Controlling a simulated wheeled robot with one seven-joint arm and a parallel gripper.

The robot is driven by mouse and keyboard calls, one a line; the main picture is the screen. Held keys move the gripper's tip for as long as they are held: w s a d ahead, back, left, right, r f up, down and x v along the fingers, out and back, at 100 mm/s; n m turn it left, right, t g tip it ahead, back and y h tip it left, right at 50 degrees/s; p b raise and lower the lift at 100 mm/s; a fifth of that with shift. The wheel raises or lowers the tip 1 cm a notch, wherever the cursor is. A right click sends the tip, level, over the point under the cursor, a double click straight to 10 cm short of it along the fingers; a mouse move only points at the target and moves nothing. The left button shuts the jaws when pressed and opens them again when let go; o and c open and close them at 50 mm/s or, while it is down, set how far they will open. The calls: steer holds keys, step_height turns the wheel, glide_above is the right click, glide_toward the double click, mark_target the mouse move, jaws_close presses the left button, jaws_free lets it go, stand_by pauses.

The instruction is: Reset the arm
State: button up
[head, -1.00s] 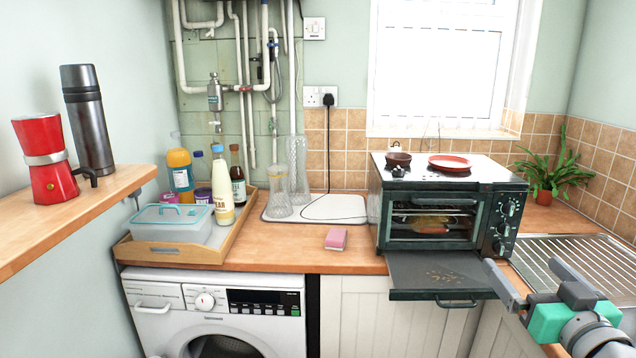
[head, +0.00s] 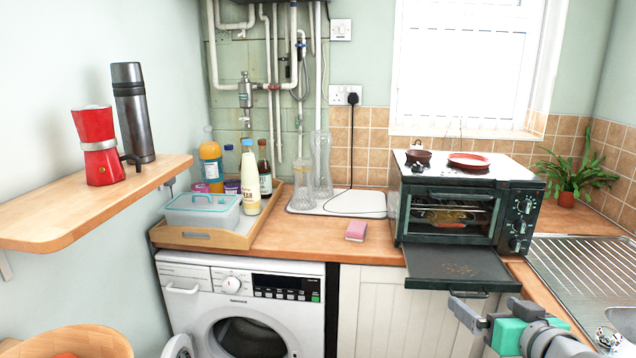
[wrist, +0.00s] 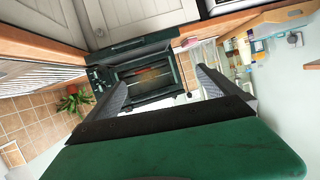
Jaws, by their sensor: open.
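My gripper (head: 470,318) is at the lower right of the head view, in front of the counter and below the oven's lowered door. Its two fingers are apart with nothing between them. In the wrist view my gripper (wrist: 160,88) also shows open and empty, with its fingers pointing toward the toaster oven (wrist: 140,72). In the head view the toaster oven (head: 520,215) stands on the counter with its door (head: 460,266) down. Something yellowish lies on the rack inside, but I cannot tell what it is.
A pink sponge (head: 356,231) lies on the counter. A wooden tray (head: 200,238) holds bottles and a lidded box. A red moka pot (head: 99,146) and a flask (head: 133,112) stand on the wall shelf. The sink drainer (head: 585,270) is at right. The floor-side space before the cupboard is clear.

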steer(key=a+f+n+g+y, duration=0.15)
steer(key=a+f+g, duration=0.45)
steer(key=a+f, duration=0.65)
steer(key=s+a+f+g+h, duration=0.1)
steer(key=s+a+f+g, duration=0.6)
steer(key=s, duration=0.4)
step_height(320, 180, up, 11)
steer(key=w+t+p, duration=0.2)
steer(key=w+p, duration=0.1)
steer(key=p, duration=0.4)
steer(key=shift+a+f, duration=0.2)
steer(key=shift+a, duration=0.25)
